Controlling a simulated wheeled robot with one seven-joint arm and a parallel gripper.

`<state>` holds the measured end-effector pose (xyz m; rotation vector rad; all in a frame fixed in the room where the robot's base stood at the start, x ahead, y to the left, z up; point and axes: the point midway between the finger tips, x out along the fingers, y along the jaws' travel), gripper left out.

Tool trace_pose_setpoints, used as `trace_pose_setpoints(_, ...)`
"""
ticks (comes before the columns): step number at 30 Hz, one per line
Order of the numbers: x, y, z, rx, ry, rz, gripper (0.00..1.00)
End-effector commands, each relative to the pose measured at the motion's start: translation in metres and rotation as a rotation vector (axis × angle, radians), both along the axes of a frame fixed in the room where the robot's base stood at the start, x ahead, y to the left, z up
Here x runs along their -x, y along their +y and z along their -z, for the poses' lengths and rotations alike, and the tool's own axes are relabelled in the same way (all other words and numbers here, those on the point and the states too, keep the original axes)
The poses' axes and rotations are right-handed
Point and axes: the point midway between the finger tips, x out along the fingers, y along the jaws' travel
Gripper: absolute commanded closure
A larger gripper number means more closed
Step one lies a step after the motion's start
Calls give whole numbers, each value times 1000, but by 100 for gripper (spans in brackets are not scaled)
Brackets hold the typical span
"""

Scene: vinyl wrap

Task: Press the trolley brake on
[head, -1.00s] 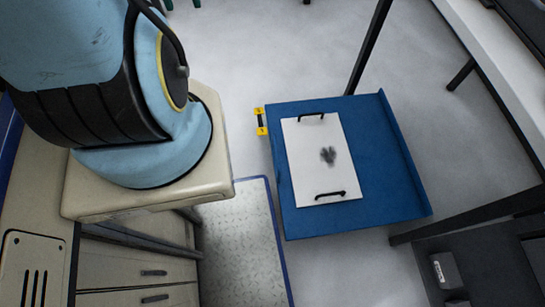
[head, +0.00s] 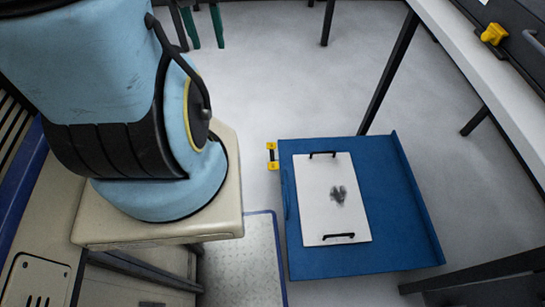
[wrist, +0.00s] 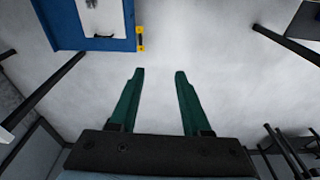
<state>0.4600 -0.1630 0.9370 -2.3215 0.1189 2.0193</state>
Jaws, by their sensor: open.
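The blue trolley (head: 400,225) stands on the grey floor right of centre in the head view. Its blue top also shows at the top left of the wrist view (wrist: 57,30). A yellow brake pedal (head: 272,156) with a dark middle sticks out at the trolley's far left corner. The pedal (wrist: 140,39) also shows at the trolley's edge in the wrist view. My gripper (wrist: 158,72) has two green fingers, spread apart and empty, with only floor between them. The fingertips (head: 204,26) show at the top of the head view, apart from the pedal.
A white board (head: 320,205) with two black handles and a dark smudge lies on the trolley. A bench (head: 480,90) with dark legs runs along the right, with a yellow item (head: 494,34) on it. The floor (head: 300,80) beyond the trolley is clear.

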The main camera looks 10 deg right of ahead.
Motion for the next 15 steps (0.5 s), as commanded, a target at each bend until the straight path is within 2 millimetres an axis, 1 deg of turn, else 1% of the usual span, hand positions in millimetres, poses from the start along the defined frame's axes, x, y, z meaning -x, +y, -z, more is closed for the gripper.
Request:
trace_pose_setpoints(1, -1, 0, 2, 1, 1, -4, 59)
trace_pose_setpoints(5, -9, -4, 20, 10, 15, -47, 74)
trace_pose_setpoints(8, -21, -9, 46, 25, 39, -120, 85)
trace_pose_setpoints(11, -37, -17, 79, 42, 69, -222, 96)
trace_pose_setpoints(12, -44, -20, 93, 48, 82, -266, 100)
trace_pose_setpoints(14, -54, -25, 113, 54, 102, -333, 100)
trace_pose_setpoints(15, -61, -29, 126, 58, 114, -377, 100)
